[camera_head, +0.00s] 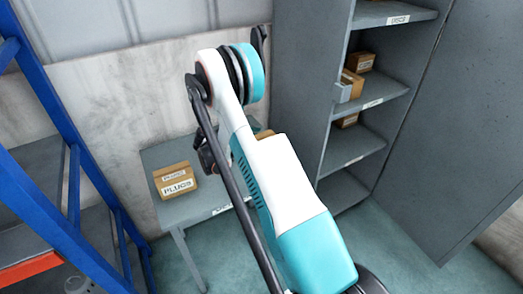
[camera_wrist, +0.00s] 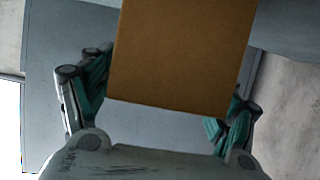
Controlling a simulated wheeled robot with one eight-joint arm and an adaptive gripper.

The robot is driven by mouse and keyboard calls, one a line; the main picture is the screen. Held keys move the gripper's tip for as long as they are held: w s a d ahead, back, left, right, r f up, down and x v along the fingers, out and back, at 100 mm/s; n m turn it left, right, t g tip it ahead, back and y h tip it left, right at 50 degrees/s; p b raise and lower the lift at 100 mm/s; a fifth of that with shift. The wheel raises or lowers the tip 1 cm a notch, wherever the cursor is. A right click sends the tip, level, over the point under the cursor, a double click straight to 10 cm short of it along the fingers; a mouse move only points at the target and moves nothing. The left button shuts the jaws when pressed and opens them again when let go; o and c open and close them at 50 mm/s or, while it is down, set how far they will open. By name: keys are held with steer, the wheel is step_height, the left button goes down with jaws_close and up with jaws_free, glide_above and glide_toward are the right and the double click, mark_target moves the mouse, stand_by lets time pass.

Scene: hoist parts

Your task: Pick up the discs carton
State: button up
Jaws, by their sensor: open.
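A brown carton (camera_wrist: 180,55) fills the upper middle of the wrist view, between the two fingers of my gripper (camera_wrist: 165,88). The fingers are spread, one on each side of it. I cannot tell whether either touches it. No label shows on the face I see, so I cannot read whether it is the discs carton. In the head view, a sliver of a brown carton (camera_head: 265,134) shows behind my arm, on the grey table (camera_head: 160,153). My arm hides most of that carton and most of my gripper.
A carton labelled PLUGS (camera_head: 176,182) sits on the table's left part. A grey shelf cabinet (camera_head: 305,75) with several small boxes stands at the right. A blue rack (camera_head: 45,90) stands at the left. A pale wall (camera_head: 125,105) is behind the table.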

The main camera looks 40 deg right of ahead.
steer(key=shift+r, duration=0.1)
steer(key=c, duration=1.4)
steer(key=shift+c, duration=0.2)
